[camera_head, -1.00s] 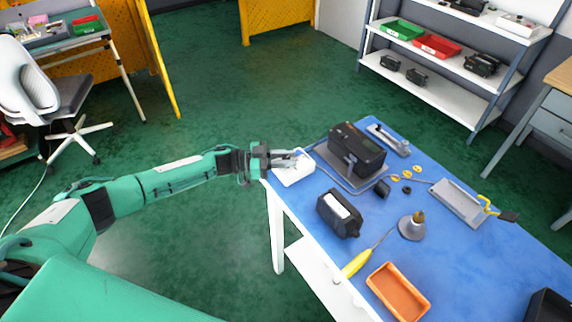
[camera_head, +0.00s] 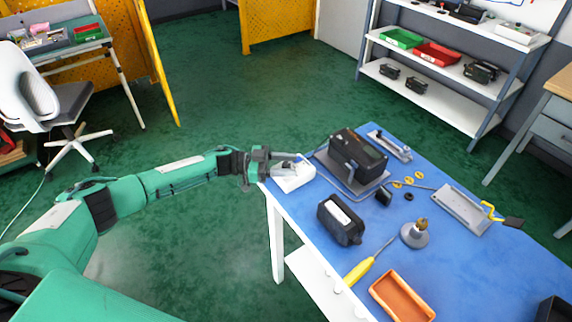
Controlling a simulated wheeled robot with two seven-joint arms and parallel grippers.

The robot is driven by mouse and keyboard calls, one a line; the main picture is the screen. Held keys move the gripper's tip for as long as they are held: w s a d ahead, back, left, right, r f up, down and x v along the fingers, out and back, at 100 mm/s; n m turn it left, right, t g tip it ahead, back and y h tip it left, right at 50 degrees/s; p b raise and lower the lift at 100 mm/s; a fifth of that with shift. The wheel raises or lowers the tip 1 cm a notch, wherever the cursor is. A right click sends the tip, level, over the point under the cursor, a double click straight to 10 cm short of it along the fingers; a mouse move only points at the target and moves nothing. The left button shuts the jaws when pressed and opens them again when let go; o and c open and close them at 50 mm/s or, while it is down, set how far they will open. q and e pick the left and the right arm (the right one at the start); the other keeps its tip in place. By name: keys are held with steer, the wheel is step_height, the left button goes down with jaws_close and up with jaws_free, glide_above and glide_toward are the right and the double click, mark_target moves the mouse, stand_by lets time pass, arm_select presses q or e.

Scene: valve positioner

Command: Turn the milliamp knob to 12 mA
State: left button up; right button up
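A small white box (camera_head: 294,183) sits at the left corner of the blue-topped table. A milliamp knob cannot be made out on it at this size. My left arm reaches in from the left, and my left gripper (camera_head: 287,167) is at the box, its fingers over the box's upper side. Whether the fingers touch anything or stand apart is too small to tell. A black positioner-like unit (camera_head: 358,158) stands on a grey bracket just right of the box. My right gripper is out of view.
A shelf (camera_head: 440,98) stands behind. Green floor left of the table is clear.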

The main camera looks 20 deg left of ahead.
arm_select(q)
steer(key=shift+s+a, duration=0.15)
steer(key=shift+a, duration=0.4)
steer(key=b+v, duration=0.3)
steer(key=v, duration=0.9)
steer(key=shift+a, duration=0.35)
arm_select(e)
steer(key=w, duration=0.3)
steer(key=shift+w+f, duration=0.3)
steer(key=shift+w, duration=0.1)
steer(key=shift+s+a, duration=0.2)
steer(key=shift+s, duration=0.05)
